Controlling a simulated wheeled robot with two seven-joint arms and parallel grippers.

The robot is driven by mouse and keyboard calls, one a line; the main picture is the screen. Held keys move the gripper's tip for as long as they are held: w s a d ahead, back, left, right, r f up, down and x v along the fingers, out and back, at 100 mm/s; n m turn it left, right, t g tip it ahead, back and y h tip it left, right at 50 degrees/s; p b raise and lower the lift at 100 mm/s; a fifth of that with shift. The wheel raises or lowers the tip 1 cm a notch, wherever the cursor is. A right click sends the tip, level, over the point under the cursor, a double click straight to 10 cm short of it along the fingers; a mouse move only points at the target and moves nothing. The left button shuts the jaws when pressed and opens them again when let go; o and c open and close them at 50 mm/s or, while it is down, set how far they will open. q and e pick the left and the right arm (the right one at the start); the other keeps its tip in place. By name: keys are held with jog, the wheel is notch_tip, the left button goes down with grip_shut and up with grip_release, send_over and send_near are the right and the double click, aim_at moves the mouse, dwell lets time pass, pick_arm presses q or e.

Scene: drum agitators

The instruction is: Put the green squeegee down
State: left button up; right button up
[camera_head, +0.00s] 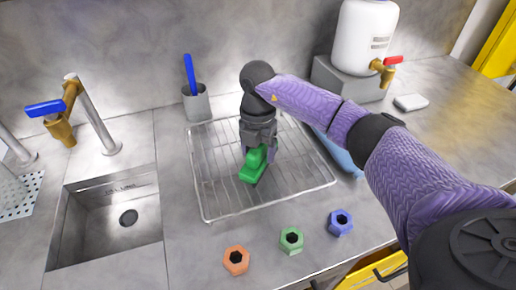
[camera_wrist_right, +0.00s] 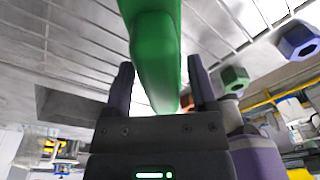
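The green squeegee (camera_head: 254,166) is at the wire drying rack (camera_head: 208,186), under my right gripper in the head view. Whether it fully rests on the wires is hard to tell. My right gripper (camera_head: 261,149) points down over it. In the right wrist view the squeegee's green body (camera_wrist_right: 155,45) runs between the two fingers of my right gripper (camera_wrist_right: 161,75). The fingers stand apart, with a gap visible beside the green body, so the gripper looks open around it. My left gripper is not in view.
A sink (camera_head: 112,222) with a blue-handled tap (camera_head: 58,110) is at left. A grey cup (camera_head: 197,103) with a blue tool stands behind the rack. Orange (camera_head: 236,260), green (camera_head: 291,240) and blue (camera_head: 340,222) hex nuts sit in front. A white dispenser (camera_head: 362,38) is behind.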

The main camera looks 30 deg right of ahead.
jog(key=shift+o, duration=1.1)
notch_tip(320, 180, up, 12)
jog(key=w+p, duration=0.1)
jog(key=p, duration=0.1)
jog(key=shift+d, duration=0.25)
jog(key=shift+r, duration=0.1)
